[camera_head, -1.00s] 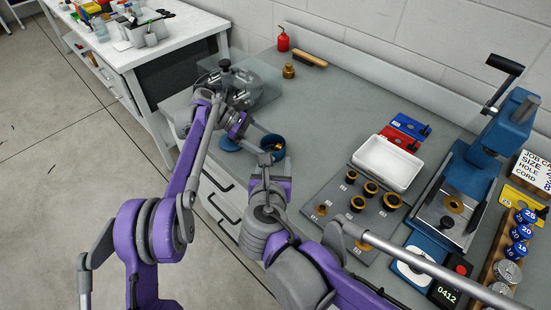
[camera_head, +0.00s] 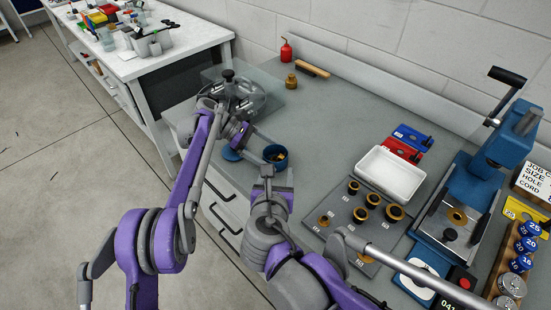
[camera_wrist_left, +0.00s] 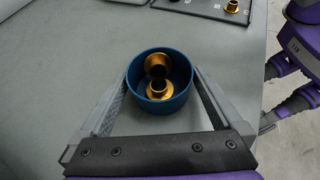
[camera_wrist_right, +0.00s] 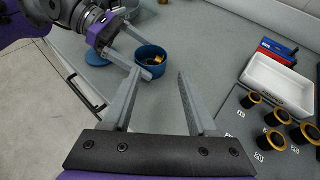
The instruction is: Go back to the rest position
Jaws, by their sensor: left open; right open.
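My left gripper (camera_wrist_left: 160,78) is open, with its fingers on either side of a blue round cup (camera_wrist_left: 160,106) in the left wrist view; I cannot tell whether they touch it. Two brass flanged bushings (camera_wrist_left: 158,65) lie in the cup. In the head view the cup (camera_head: 275,153) stands on the grey bench, just right of the left gripper (camera_head: 250,143). My right gripper (camera_wrist_right: 158,75) is open and empty over the bench's front edge; the cup (camera_wrist_right: 150,66) shows beyond its fingertips. In the head view it (camera_head: 267,170) is just below the cup.
A grey board (camera_head: 340,238) with several brass bushings, a white tray (camera_head: 390,174) and a blue press (camera_head: 490,150) stand to the right. A glass-shielded metal fixture (camera_head: 235,92), brass pot (camera_head: 291,81) and red bottle (camera_head: 286,50) are behind. A blue disc (camera_wrist_right: 97,55) lies beside the cup.

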